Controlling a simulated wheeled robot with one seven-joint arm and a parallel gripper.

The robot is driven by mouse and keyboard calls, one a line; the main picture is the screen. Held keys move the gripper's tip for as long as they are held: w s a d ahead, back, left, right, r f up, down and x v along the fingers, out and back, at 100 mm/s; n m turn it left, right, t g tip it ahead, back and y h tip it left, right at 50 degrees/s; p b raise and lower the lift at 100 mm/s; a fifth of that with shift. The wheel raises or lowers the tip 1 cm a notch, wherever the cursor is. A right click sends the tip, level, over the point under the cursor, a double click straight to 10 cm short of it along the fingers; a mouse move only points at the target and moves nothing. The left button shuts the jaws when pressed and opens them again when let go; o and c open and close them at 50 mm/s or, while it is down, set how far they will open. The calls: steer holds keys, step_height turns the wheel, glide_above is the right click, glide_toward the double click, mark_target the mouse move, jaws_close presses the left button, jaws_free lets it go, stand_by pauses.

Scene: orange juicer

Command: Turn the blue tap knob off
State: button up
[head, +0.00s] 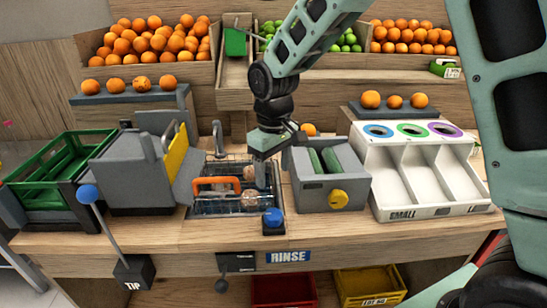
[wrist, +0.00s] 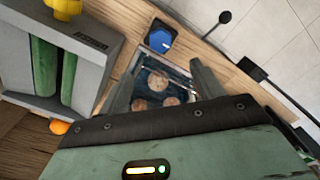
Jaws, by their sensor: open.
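The blue tap knob (head: 272,217) sits on a small dark block at the counter's front edge, just above the RINSE label. It also shows in the wrist view (wrist: 159,40), beyond my fingertips. My gripper (head: 260,182) points down over the right part of the rinse basin (head: 222,211), behind the knob and apart from it. In the wrist view my gripper (wrist: 163,80) has its two fingers spread, with nothing held between them. Several brownish round fruits (wrist: 155,82) lie in the basin below.
An orange handle (head: 216,182) rises over the basin. A grey juicer box with a yellow knob (head: 339,199) stands close on the right. A blue-ball TIP lever (head: 88,194) is at the left. The counter strip in front of the basin is mostly clear.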

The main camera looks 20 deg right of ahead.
step_height(320, 180, up, 4)
steer(key=shift+f, duration=0.2)
steer(key=shift+s+a, duration=0.1)
stand_by(0.3)
